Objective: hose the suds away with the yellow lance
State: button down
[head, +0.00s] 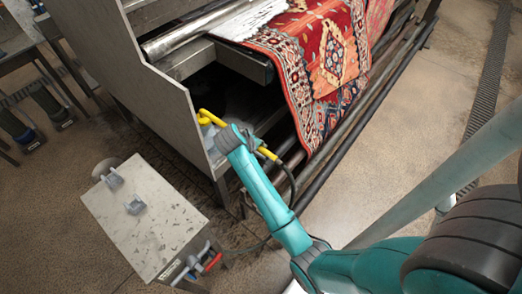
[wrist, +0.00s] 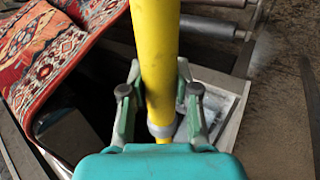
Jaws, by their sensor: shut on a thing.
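The yellow lance (head: 211,118) is in my gripper (head: 230,139), beside the near end of the rug-washing machine. Its bent yellow end points up and left in the head view, and a dark hose hangs from its other end. In the wrist view the lance (wrist: 158,45) runs between the fingers of my gripper (wrist: 158,92), which are shut on it. The red patterned rug (head: 333,60) lies over the machine and hangs down its front; it also shows in the wrist view (wrist: 48,62). A white, foam-like patch (head: 248,20) covers the rug's left part.
The machine's grey side panel (head: 150,92) stands close left of my gripper. A grey-topped cart (head: 150,222) with grey holders (head: 134,206) stands at lower left. Long rails (head: 362,112) run along the machine's front. The floor at right is open, with a drain grate (head: 487,85).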

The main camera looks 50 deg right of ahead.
jog(key=shift+w+a, duration=0.1)
jog(key=shift+w, duration=3.5)
